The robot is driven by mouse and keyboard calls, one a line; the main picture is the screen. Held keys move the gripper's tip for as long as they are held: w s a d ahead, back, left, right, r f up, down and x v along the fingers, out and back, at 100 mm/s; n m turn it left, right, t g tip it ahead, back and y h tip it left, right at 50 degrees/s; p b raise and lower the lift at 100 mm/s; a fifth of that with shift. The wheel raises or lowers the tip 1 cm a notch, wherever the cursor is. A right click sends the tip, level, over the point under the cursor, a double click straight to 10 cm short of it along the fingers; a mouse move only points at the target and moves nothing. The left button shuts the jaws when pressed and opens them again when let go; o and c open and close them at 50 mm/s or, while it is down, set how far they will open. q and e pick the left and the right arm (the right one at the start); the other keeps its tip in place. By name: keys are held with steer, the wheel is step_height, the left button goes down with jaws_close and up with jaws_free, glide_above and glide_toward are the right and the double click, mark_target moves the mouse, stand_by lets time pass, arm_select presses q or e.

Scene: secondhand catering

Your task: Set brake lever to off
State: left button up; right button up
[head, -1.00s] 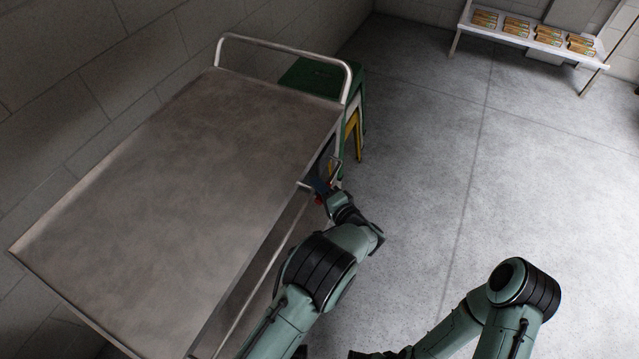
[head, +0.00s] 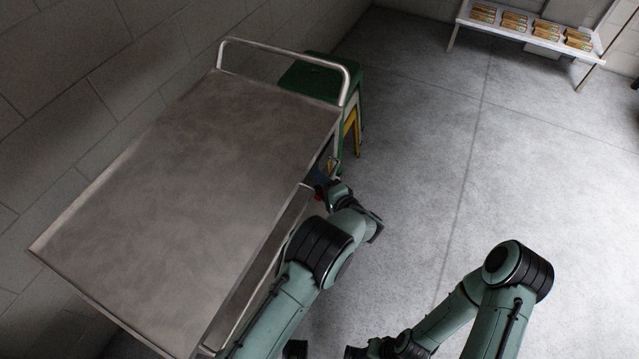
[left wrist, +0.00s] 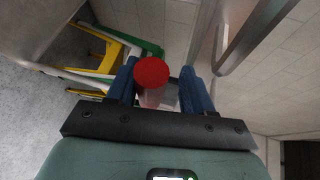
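The brake lever shows as a round red knob (left wrist: 152,72) on a short pale stem in the left wrist view. In the head view a small red spot (head: 319,196) shows at the cart's right side. My left gripper (left wrist: 160,84) has its two blue fingers apart, one on each side of the knob and stem. A gap shows to the right finger; whether the left one touches is unclear. The left gripper (head: 321,183) is partly hidden beside the cart in the head view. My right arm is low, its hand at the bottom edge, fingers not clear.
The metal cart (head: 190,190) with a tubular handle (head: 285,50) stands along the block wall. Green and yellow stools (head: 345,85) stand behind its far end. A white bench (head: 530,35) with several packs is at back right. The floor on the right is clear.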

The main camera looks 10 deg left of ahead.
arm_select(q)
steer(key=v, duration=1.3)
steer(key=shift+s+r, duration=0.15)
